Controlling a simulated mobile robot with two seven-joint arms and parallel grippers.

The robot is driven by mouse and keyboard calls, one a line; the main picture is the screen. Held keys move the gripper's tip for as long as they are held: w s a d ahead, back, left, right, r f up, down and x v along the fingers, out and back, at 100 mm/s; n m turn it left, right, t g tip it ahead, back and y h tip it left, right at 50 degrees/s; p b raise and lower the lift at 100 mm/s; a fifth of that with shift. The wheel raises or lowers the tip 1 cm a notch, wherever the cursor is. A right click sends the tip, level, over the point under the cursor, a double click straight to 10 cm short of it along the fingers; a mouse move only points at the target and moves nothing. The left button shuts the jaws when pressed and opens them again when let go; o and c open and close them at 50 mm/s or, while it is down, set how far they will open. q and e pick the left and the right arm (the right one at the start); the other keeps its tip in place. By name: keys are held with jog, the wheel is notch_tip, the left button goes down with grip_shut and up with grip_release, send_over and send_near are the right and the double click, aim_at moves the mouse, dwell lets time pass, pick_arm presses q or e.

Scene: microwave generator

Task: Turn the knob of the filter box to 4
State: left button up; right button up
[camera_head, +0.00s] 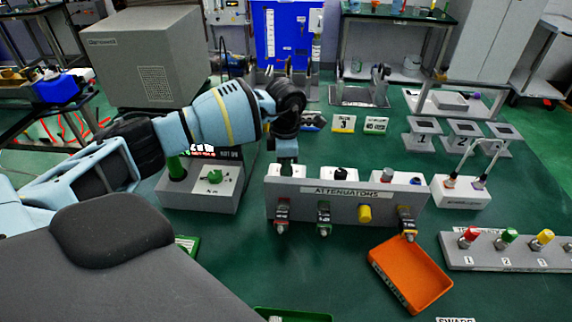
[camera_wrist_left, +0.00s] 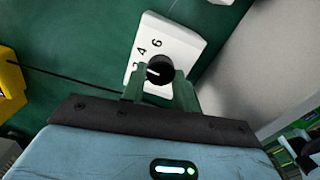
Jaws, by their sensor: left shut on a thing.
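The filter box is a white box (camera_wrist_left: 175,45) with a black round knob (camera_wrist_left: 159,70) and printed numbers, among them 4 and 6. The knob's white pointer line points left, below the 4, toward a digit that is hard to read. My left gripper (camera_wrist_left: 160,88) is shut on the knob, one green finger on each side. In the head view my left gripper (camera_head: 287,160) reaches down behind the attenuators panel (camera_head: 345,200), over a white box (camera_head: 300,171); the knob under it is hidden there. My right gripper is in neither view.
A grey device with a green knob (camera_head: 214,176) stands left of the panel. Another white box with a black knob (camera_head: 340,174) is close on the right. An orange tray (camera_head: 410,275) lies in front. Number stands (camera_head: 422,134) are further right.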

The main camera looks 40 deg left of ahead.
pick_arm(q)
jog(key=shift+m, duration=1.5)
jog(key=o, duration=1)
jog(key=shift+r, duration=0.1)
notch_tip(320, 180, up, 8)
jog(key=shift+f, duration=0.2)
